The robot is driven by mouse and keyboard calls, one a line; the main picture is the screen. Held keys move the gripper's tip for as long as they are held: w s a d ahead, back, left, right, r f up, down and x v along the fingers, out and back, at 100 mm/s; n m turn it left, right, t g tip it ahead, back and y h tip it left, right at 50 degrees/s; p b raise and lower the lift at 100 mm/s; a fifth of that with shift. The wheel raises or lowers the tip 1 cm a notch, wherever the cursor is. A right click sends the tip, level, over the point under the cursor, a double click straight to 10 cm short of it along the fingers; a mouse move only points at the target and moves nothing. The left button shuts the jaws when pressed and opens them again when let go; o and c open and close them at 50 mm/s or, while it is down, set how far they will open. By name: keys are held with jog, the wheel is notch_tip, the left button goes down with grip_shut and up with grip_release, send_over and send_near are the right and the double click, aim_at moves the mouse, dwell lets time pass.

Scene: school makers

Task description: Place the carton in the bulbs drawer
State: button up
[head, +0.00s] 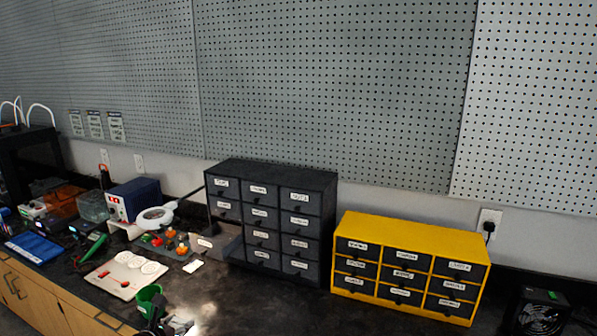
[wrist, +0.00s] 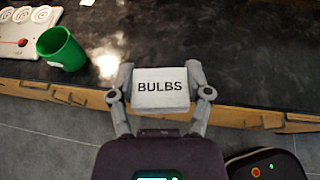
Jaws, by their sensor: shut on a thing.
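A small white carton (wrist: 161,99) marked BULBS is held between the two fingers of my gripper (wrist: 161,84) in the wrist view, above the bench's front edge. In the head view, grey parts of my gripper (head: 164,326) show at the bottom edge, close to the green cup; the carton is hard to make out there. The black drawer cabinet (head: 270,172) stands at the back of the bench. One drawer (head: 222,244) in its left column is pulled out toward the front; its label is too small to read. The other drawers look shut.
A yellow cabinet (head: 395,228) with shut black drawers stands to the right. The bench before the black cabinet is mostly clear.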

aim_at(179, 321)
jog(key=shift+r+p, duration=1.4)
jog(key=shift+r, duration=0.45)
